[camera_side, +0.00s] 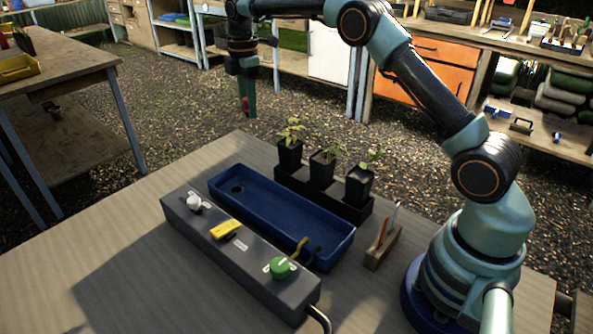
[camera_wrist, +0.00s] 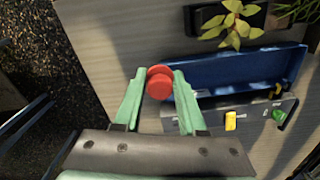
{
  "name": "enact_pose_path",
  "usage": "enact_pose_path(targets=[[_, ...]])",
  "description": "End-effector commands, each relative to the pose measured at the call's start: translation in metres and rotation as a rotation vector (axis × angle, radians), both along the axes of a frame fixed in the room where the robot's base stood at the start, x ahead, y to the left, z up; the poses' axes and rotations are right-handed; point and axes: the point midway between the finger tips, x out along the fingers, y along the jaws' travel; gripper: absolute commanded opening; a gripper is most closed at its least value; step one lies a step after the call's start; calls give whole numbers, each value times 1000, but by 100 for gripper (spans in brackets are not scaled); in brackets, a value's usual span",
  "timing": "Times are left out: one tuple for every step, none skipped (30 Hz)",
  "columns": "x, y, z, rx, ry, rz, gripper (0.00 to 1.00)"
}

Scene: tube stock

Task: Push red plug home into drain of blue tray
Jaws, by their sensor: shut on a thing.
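My gripper (camera_wrist: 158,88) is shut on the red plug (camera_wrist: 160,78), which sits between the green fingertips in the wrist view. In the side view my gripper (camera_side: 248,103) hangs high with the plug, seen as a small red patch, beyond the far-left end of the table. The blue tray (camera_side: 285,229) lies on the table, with a dark round drain (camera_side: 236,188) in its far-left end. I cannot make out the drain there.
A grey control box (camera_side: 240,262) with white, yellow and green controls runs along the tray's near side. Several potted seedlings (camera_side: 322,166) in a dark holder line its far side. A small wooden tool holder (camera_side: 383,246) stands right of the tray. The table's left part is clear.

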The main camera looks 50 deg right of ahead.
Motion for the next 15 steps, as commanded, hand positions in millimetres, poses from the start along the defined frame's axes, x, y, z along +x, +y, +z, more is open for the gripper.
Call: enact_pose_path(targets=[[-1, 12, -14, 1, 7, 6, 0], [-2, 18, -22, 1, 7, 5, 0], [-3, 28, -34, 0, 8, 7, 0], [-4, 35, -44, 0, 8, 6, 0], [-6, 42, -53, 0, 8, 7, 0], [-9, 51, -65, 0, 8, 6, 0], [-11, 57, -73, 0, 7, 6, 0], [-14, 63, -81, 0, 6, 6, 0], [-17, 70, -90, 0, 6, 5, 0], [-19, 75, -96, 0, 4, 5, 0], [-21, 79, -102, 0, 4, 5, 0], [-24, 83, -108, 0, 3, 3, 0], [-25, 86, -112, 0, 2, 3, 0], [-27, 89, -115, 0, 2, 3, 0], [-29, 91, -118, 0, 1, 3, 0]])
